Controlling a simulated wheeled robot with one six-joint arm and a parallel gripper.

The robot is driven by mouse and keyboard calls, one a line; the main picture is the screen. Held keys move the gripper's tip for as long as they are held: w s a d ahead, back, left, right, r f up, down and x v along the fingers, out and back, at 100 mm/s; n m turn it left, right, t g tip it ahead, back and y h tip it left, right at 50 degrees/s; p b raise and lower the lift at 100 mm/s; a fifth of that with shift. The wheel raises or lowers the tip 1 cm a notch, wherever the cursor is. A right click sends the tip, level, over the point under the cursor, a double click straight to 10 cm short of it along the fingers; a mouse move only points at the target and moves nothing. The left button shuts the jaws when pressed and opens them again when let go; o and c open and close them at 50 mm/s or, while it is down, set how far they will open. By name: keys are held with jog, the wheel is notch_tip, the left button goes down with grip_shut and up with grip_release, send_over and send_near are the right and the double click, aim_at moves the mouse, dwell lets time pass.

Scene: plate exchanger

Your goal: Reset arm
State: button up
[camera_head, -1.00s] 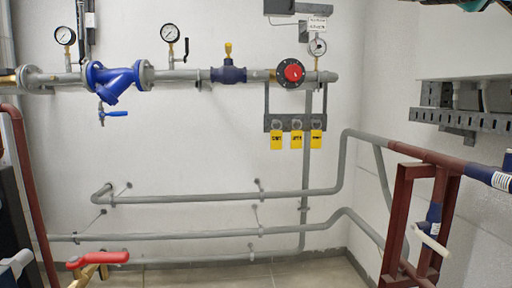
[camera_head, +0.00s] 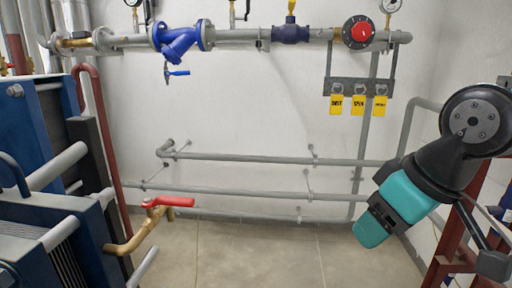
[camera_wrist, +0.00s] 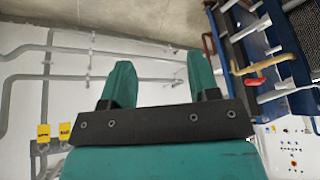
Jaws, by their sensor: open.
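My arm comes in from the right of the head view, with a round dark joint and a teal section. My gripper (camera_head: 369,232) points down and to the left there, in front of the wall pipes. In the wrist view my gripper (camera_wrist: 160,80) shows two teal fingers standing well apart on a dark bracket. Nothing is between the fingers, and they touch nothing that I can see. The head view shows the fingers edge-on, so the gap is hidden there.
A blue plate exchanger (camera_head: 40,200) stands at the left, with a red-handled valve (camera_head: 168,201) beside it. Pipes with a blue strainer (camera_head: 180,40), a red knob (camera_head: 361,31) and yellow tags (camera_head: 358,105) run along the wall. The middle floor (camera_head: 255,255) is clear.

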jog(key=s+a+f+g+y+p, duration=0.1)
jog(key=s+g, duration=0.1)
jog(key=s, duration=0.3)
jog(key=s+a+f+g, duration=0.2)
jog(key=s, duration=0.4)
notch_tip(320, 180, up, 12)
jog(key=w+p, duration=0.1)
jog(key=p, duration=1.1)
jog(key=shift+r+n, duration=0.15)
jog(key=shift+n, duration=0.25)
